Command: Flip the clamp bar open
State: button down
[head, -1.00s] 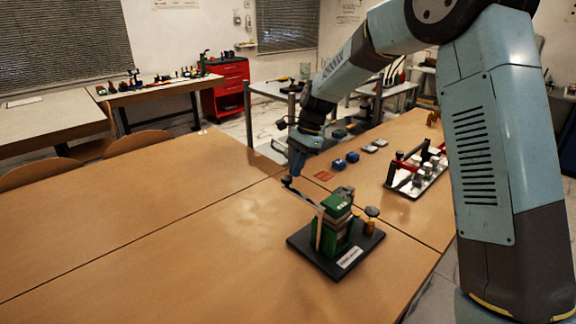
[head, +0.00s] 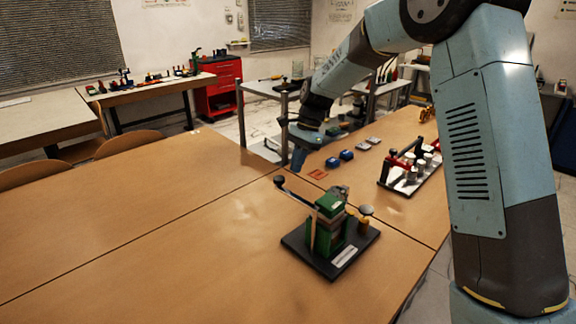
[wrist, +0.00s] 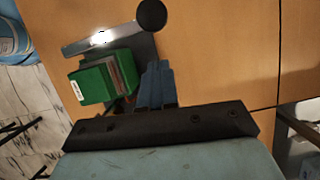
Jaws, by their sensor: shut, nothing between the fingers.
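The rig has a green block (head: 329,222) on a black base plate (head: 352,258), near the table's middle. A slim clamp bar (head: 297,195) with a black ball knob (head: 279,181) sticks out from the block's upper part to the upper left. In the wrist view, the grey bar (wrist: 98,40) and knob (wrist: 151,14) lie ahead of the fingers, beyond the green block (wrist: 105,80). My gripper (head: 298,164) is shut and empty, a little behind and right of the knob in the head view, apart from it. In the wrist view its blue fingers (wrist: 156,85) are together beside the block.
A brass-coloured post with a dark knob (head: 365,211) stands on the plate's right. Blue blocks (head: 339,159) and a red flat piece (head: 317,174) lie behind. A rack with red clamps (head: 407,170) is at the right. The table left of the rig is clear.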

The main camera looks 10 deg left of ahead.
jog(key=v, duration=1)
jog(key=shift+w+d, duration=0.2)
jog(key=shift+d, duration=0.15)
jog(key=s+d+r+n+t+h, duration=0.1)
jog(key=s+d+r+n+t, duration=0.1)
jog(key=s+d+r, duration=0.45)
jog(key=s+d+r+n+t, duration=0.2)
jog(key=s+d+r, duration=0.2)
jog(key=s+d, duration=0.55)
jog(key=s+d+f+n+t, duration=0.1)
jog(key=s+d+n+t, duration=0.1)
jog(key=s+d, duration=0.4)
jog(key=s+d+f+n+t+h, duration=0.1)
jog(key=s+d+n+t, duration=0.1)
jog(key=s+d, duration=0.4)
jog(key=s, duration=0.5)
jog(key=shift+s+d+f+t+h, duration=0.3)
jog(key=shift+s+d+f, duration=0.05)
jog(key=shift+d+f, duration=0.05)
